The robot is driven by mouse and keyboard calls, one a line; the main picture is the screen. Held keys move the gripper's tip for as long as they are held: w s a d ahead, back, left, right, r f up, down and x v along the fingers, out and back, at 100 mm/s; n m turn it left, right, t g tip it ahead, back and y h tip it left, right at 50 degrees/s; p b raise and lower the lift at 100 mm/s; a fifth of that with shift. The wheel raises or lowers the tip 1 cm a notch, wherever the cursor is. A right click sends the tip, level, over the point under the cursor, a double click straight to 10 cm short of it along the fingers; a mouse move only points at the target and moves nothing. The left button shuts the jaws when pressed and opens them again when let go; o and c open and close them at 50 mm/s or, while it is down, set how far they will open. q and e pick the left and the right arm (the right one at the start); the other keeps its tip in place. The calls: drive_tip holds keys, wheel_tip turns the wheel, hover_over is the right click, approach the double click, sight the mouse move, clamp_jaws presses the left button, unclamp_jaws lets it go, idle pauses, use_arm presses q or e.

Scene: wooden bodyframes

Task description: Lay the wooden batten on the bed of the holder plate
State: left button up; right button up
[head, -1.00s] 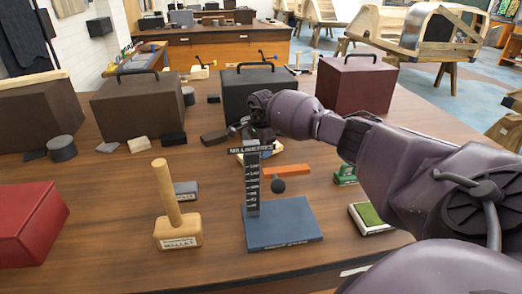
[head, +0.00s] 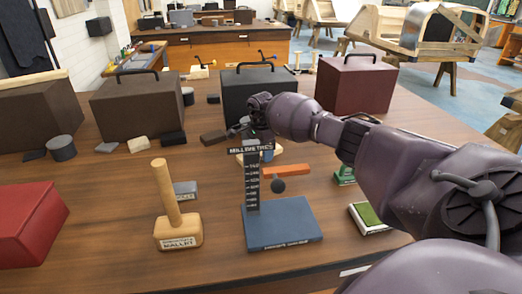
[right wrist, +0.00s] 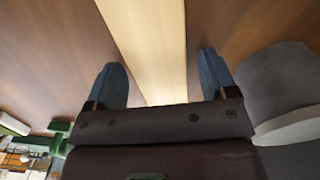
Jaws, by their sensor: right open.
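The wooden batten is a pale, straight strip in the right wrist view (right wrist: 148,35), running between my open blue right fingers (right wrist: 165,85). In the head view my right gripper (head: 258,143) is over the table behind the scale post, which partly hides it. Only a small pale piece of the batten (head: 251,159) shows there. No gap closed on the batten is visible. A blue-grey plate (head: 283,225) with an upright millimetre scale stands in front; I cannot tell whether it is the holder plate. My left gripper is not in view.
A green-topped block (head: 371,217) is to the right. A red box (head: 30,222) is at far left. Large dark boxes (head: 138,105) line the back.

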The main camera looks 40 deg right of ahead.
wheel_tip(320, 180, up, 11)
drive_tip(key=shift+o, duration=0.2)
drive_tip(key=shift+r, duration=0.35)
drive_tip(key=shift+o, duration=0.3)
drive_tip(key=shift+r, duration=0.1)
drive_tip(key=a+b, duration=0.1)
drive_tip(key=b, duration=0.1)
drive_tip(key=a+f+b, duration=0.1)
drive_tip(key=a+b, duration=0.1)
drive_tip(key=b, duration=0.1)
drive_tip(key=a+f+b, duration=0.1)
drive_tip(key=b, duration=0.1)
drive_tip(key=shift+w+a+f+b, duration=0.15)
drive_tip(key=shift+w+f+b, duration=0.1)
drive_tip(key=shift+w+b, duration=0.1)
wheel_tip(320, 180, down, 4)
drive_tip(key=shift+r, duration=0.2)
drive_tip(key=shift+f, duration=0.7)
wheel_tip(320, 180, down, 4)
drive_tip(key=shift+f+b, duration=0.15)
drive_tip(key=shift+b, duration=0.25)
drive_tip(key=shift+c, duration=0.2)
drive_tip(key=c, duration=0.7)
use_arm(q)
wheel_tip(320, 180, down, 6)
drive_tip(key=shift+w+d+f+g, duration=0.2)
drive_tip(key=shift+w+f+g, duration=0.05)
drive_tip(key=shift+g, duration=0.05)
use_arm(e)
drive_tip(key=c, duration=0.4)
